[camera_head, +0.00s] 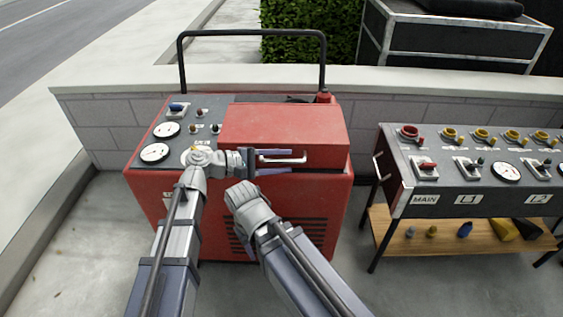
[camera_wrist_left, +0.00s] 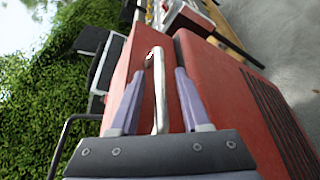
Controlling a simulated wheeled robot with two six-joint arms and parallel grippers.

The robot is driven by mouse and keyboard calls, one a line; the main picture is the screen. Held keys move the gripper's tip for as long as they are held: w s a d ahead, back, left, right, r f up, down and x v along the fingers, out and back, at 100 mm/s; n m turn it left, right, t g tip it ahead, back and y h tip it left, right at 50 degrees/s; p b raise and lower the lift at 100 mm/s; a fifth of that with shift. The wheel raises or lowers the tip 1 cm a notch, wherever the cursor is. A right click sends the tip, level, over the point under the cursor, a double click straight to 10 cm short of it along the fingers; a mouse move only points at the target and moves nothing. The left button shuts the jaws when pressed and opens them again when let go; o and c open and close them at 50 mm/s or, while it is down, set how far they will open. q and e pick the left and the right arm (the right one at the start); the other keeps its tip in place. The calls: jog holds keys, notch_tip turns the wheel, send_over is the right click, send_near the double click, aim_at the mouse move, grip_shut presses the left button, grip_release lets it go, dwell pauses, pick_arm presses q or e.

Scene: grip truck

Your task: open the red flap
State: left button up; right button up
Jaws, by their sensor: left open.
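The red flap (camera_head: 284,122) is a raised red lid on top of the red machine, and it lies closed. A pale bar handle (camera_head: 298,160) sticks out along its front face. My left gripper (camera_head: 276,161) is open at the flap's front, its fingers pointing right. In the left wrist view, the handle (camera_wrist_left: 159,85) stands between the two spread fingers (camera_wrist_left: 158,100), which do not appear to clamp it. My right arm reaches in below, in front of the machine; its fingers do not show.
The red machine (camera_head: 290,225) has a dark gauge panel at its top left and a black hoop bar (camera_head: 251,34) behind. A control table (camera_head: 480,165) with a wooden shelf stands to the right. A low wall (camera_head: 395,95) runs behind. Bare ground lies between machine and table.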

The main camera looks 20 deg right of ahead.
pick_arm(q)
jog(key=shift+c, duration=0.4)
grip_shut()
dwell(1.0)
